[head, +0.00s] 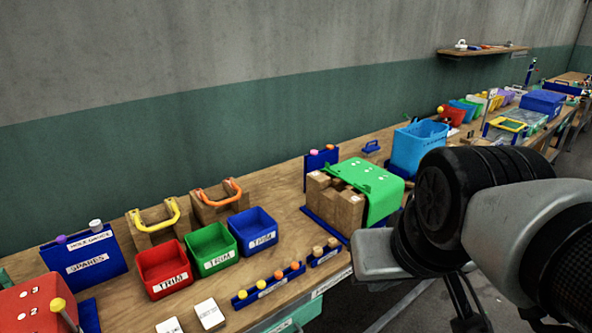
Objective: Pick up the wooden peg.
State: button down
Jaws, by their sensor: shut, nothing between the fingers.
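Several small tan and orange round-topped pegs stand in a low blue rack (268,286) along the front of the bench. Two more tan pegs (332,242) stand in a shorter blue rack (325,257) to its right. I cannot tell which of these is the wooden peg. A yellow-headed pin (58,304) stands at a red block on the far left. My arm reaches in from the right, in front of the bench. My gripper's fingers do not show.
Red (164,266), green (211,248) and blue (254,229) bins stand behind the long rack. Wooden blocks under a green cover (371,185) stand on the right, beside a large light-blue bin (417,146). White cards (209,313) lie near the front edge.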

aim_at(332, 242)
jog(key=k+l+u, duration=0.1)
jog(key=k+l, duration=0.2)
jog(key=u, duration=1.95)
jog(key=z, duration=1.95)
jog(key=i+l+u, duration=0.9)
jog(key=l+u, duration=0.15)
jog(key=l, duration=0.2)
